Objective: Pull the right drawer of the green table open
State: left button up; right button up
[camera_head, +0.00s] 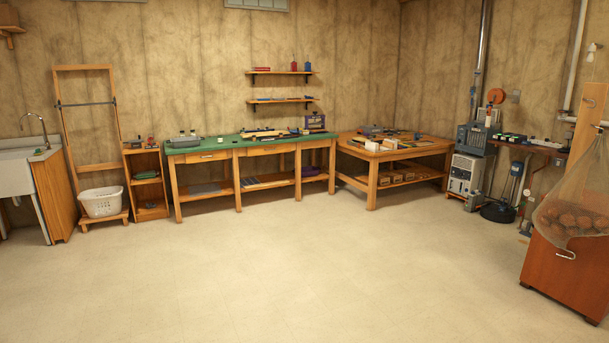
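The green table (232,145), a long wooden workbench with a green top, stands against the back wall, far across the room. Under its top, a left drawer front (207,157) shows a pale handle and looks shut. Further right along the front is another wooden panel (267,150), which looks flush with the frame. A shorter front section (315,145) lies at the right end. At this distance I cannot tell for sure which panel is the right drawer, and no handle is clear there. Neither of my grippers is in view.
Wide bare floor (290,260) lies in front of the table. A wooden workbench (395,153) stands at its right, a small shelf (147,180) and white basket (101,201) at its left. A brown cabinet (565,270) with a net bag stands at the near right.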

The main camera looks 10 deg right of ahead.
aim_at(282, 147)
jog(key=z, duration=0.3)
jog(key=i, duration=7.9)
